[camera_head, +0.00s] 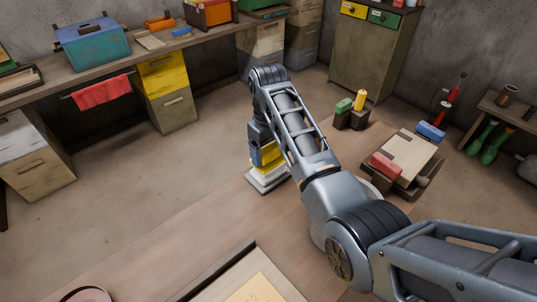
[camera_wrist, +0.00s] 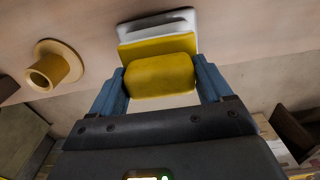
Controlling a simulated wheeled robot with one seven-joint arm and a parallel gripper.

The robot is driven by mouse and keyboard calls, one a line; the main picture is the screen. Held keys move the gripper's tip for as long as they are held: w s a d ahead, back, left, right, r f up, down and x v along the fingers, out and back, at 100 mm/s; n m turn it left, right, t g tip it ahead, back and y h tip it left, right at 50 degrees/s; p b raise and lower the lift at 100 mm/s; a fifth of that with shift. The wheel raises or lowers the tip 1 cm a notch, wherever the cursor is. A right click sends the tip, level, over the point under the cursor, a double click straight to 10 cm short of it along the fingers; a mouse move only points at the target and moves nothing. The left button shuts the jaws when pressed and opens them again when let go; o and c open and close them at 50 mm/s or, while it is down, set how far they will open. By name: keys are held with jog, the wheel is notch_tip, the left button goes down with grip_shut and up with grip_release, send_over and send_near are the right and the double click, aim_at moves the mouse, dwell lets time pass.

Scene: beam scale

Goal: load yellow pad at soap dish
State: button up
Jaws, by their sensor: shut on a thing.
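My gripper (camera_wrist: 160,85) is shut on the yellow pad (camera_wrist: 160,76), with one blue finger on each side of it. A flat yellow face (camera_wrist: 150,47) shows just beyond the held pad; I cannot tell if it is part of the same pad. Past it is the white soap dish (camera_wrist: 172,18). In the head view the yellow pad (camera_head: 269,155) is right above the white dish (camera_head: 268,179), which sits at the wooden table's far edge. My arm hides part of both, and I cannot tell whether pad and dish touch.
A flanged yellow-brown cylinder (camera_wrist: 62,65) stands left in the wrist view. On the table's right are a holder (camera_head: 350,118) with green and yellow pieces and a pale board (camera_head: 402,155) with red and blue blocks. A framed tray (camera_head: 215,285) lies in front.

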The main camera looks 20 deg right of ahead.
aim_at(268, 148)
jog(key=shift+r, duration=2.25)
